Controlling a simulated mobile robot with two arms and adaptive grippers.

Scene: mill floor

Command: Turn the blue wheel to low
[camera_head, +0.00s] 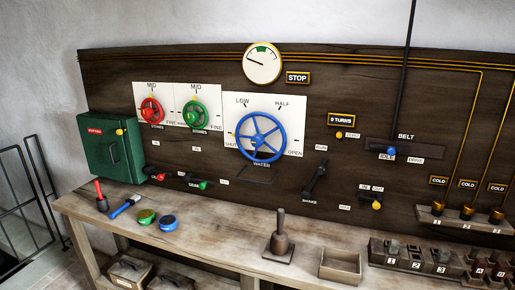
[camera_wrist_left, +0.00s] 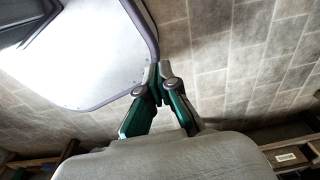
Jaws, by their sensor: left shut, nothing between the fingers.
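The blue wheel (camera_head: 260,137) is mounted on a white plate (camera_head: 293,103) in the middle of the dark wooden panel. The plate carries the labels SHUT at left, LOW at upper left, HALF at upper right and OPEN at right. WATER is written below the wheel. I cannot tell which label the wheel's setting points to. My left gripper (camera_wrist_left: 159,72) shows only in the left wrist view, its fingers together and empty, above a tiled floor and away from the wheel. My right gripper is in neither view.
Smaller red (camera_head: 151,111) and green (camera_head: 194,114) wheels sit left of the blue one. A round gauge (camera_head: 262,62) is above. The wooden bench (camera_head: 215,230) below holds a dark post on a base (camera_head: 279,243), an open box (camera_head: 341,265) and small tools.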

